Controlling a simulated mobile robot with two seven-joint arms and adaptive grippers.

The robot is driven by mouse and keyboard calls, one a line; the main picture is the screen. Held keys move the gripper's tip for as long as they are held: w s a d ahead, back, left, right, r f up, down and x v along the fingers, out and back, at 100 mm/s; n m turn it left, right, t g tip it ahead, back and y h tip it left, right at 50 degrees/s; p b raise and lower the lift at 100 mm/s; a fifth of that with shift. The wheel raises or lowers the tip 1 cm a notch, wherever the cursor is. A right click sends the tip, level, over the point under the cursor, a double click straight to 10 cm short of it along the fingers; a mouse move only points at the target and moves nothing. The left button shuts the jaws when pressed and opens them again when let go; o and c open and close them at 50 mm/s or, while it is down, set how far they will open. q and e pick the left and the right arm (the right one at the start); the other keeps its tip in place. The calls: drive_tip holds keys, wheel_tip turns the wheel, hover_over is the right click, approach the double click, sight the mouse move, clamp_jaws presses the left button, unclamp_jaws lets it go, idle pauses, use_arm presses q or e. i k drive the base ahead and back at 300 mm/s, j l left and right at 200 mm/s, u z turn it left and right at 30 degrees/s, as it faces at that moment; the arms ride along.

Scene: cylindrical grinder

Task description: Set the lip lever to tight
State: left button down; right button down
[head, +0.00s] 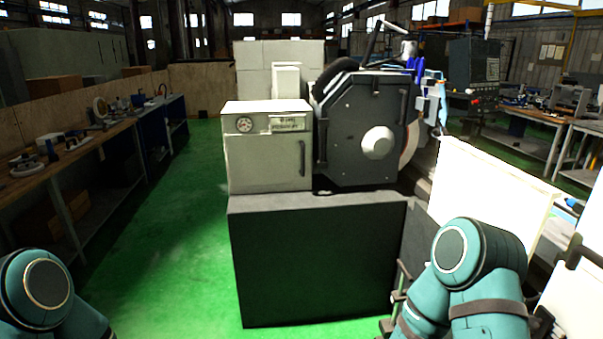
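The cylindrical grinder stands ahead, with a dark grinding wheel guard (365,130) and a cream cabinet (268,150) carrying a round gauge and a vertical handle. I cannot single out the lip lever in this view. A small dark upright part with short bars (401,280) shows low beside my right arm, and I cannot tell what it is. My teal arms show at the lower left and lower right.
The dark machine base (315,260) blocks the middle. A pale panel (490,195) stands at the right, with a dark control box (473,70) behind. A workbench (75,155) with tools runs along the left. Green floor (180,225) is clear between bench and machine.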

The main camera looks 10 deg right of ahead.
sight(445, 132)
drive_tip(key=i+z, duration=0.15)
drive_tip(key=i, duration=0.3)
drive_tip(key=i+j+z, duration=0.1)
drive_tip(key=i, duration=0.4)
drive_tip(key=i+j+z, duration=0.15)
drive_tip(key=i, duration=0.3)
drive_tip(key=i+z, duration=0.25)
drive_tip(key=z, duration=0.15)
drive_tip(key=i+j+z, duration=0.15)
drive_tip(key=i+z, duration=0.25)
drive_tip(key=i+j+z, duration=0.1)
drive_tip(key=z, duration=0.3)
drive_tip(key=i+j+z, duration=0.6)
drive_tip(key=z, duration=0.25)
drive_tip(key=i+j+z, duration=0.15)
drive_tip(key=j+z, duration=0.25)
